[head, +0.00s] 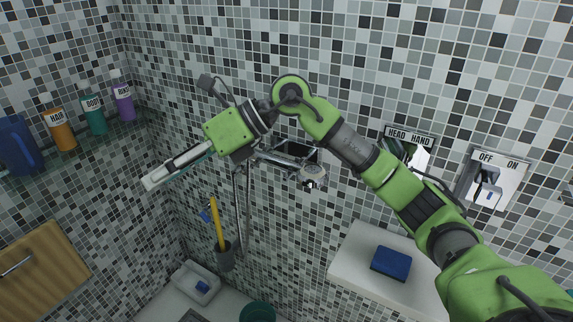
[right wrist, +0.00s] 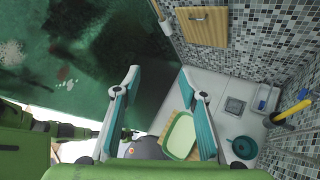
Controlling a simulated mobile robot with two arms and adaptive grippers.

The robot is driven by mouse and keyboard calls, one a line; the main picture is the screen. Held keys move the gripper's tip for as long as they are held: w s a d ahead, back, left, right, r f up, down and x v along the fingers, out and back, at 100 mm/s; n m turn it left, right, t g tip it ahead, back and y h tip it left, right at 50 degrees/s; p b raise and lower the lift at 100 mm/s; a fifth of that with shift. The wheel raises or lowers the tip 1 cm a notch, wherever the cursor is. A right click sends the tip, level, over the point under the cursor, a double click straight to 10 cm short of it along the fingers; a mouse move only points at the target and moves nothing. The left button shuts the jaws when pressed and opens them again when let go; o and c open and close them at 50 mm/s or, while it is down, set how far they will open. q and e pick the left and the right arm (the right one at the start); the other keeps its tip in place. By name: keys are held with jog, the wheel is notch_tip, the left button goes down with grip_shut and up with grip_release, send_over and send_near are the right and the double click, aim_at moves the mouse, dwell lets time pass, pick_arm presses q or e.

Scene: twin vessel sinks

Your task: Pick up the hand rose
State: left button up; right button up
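The chrome hand rose (head: 313,174) sits in the middle of the head view, in front of the tiled wall, with its handle running left behind my right arm. A grey hose (head: 248,215) hangs down near it. The hand rose does not show in the right wrist view. My left gripper is not clearly in either view.
HAIR (head: 60,122), BODY (head: 94,115) and purple (head: 123,102) bottles stand on the left shelf. A HEAD/HAND control (head: 408,148) and an OFF/ON control (head: 490,180) are on the right wall. A ledge bears a blue block (head: 391,263). A yellow-handled brush (head: 217,222) stands in a holder.

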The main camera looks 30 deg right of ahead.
jog(key=w+d+t+h, duration=0.1)
jog(key=w+d+h, duration=0.1)
jog(key=d+h, duration=0.65)
jog(key=m+h, duration=0.2)
jog(key=h, duration=0.1)
send_near(278, 158)
jog(key=f, duration=0.1)
jog(key=w+f, duration=0.1)
jog(key=f+p, duration=0.1)
jog(key=shift+w+a+f+t, duration=0.15)
jog(key=shift+a+t, duration=0.1)
jog(key=shift+t, duration=0.15)
jog(key=x, duration=0.1)
jog(key=p+x, duration=0.1)
jog(key=x, duration=0.3)
jog(key=shift+s+d+f+p, duration=0.25)
jog(key=shift+d+p, duration=0.05)
jog(key=shift+p, duration=0.05)
jog(key=shift+w+a+f, duration=0.1)
jog(key=shift+w+f, duration=0.05)
jog(key=shift+f, duration=0.1)
pick_arm(q)
jog(key=w+r, duration=0.2)
jog(key=shift+w+d+r, duration=0.15)
jog(key=shift+d+r, duration=0.05)
jog(key=shift+r, duration=0.2)
pick_arm(e)
grip_shut()
